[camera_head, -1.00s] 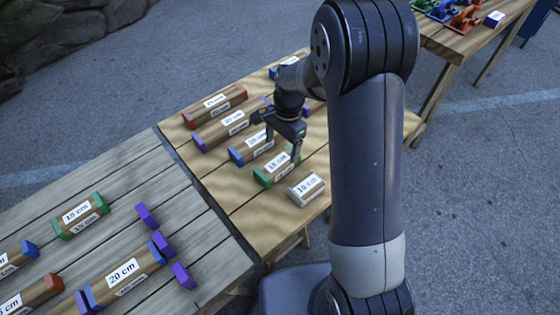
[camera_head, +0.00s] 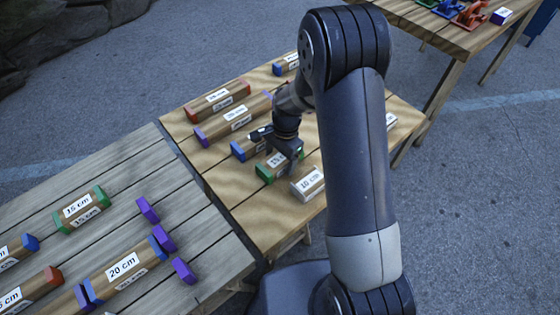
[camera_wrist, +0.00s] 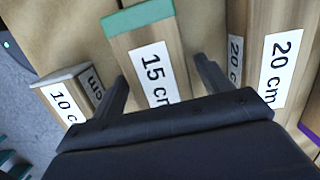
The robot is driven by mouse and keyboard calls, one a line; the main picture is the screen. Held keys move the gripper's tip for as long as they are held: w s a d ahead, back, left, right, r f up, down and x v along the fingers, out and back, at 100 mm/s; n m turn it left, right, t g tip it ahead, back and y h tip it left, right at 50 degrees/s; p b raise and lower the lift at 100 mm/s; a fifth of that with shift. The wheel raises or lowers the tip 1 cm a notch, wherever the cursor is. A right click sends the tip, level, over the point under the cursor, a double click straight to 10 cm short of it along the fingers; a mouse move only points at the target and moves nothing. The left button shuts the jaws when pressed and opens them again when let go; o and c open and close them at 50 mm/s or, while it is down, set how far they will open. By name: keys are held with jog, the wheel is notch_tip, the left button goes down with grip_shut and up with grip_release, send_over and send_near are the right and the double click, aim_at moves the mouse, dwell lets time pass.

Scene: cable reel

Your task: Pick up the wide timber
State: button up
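My gripper (camera_wrist: 163,85) is open, its two fingers on either side of a brown timber labelled 15 cm with green ends (camera_wrist: 145,45). The fingers look apart from its sides; whether they reach below its top I cannot tell. In the head view my gripper (camera_head: 284,158) is low over this green-ended timber (camera_head: 264,175), hiding part of it. Beside it lie a white-ended 10 cm timber (camera_head: 308,184), also in the wrist view (camera_wrist: 65,97), and a blue-ended timber (camera_head: 240,150). Which one is the wide timber I cannot tell.
Purple-ended (camera_head: 212,130) and red-ended (camera_head: 205,110) timbers lie farther back on the light table (camera_head: 235,190). A grey table (camera_head: 190,215) at left holds more timbers and purple blocks. A third table (camera_head: 440,35) stands back right. Neighbouring timbers leave narrow gaps around my gripper.

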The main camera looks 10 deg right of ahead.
jog(key=c, duration=1)
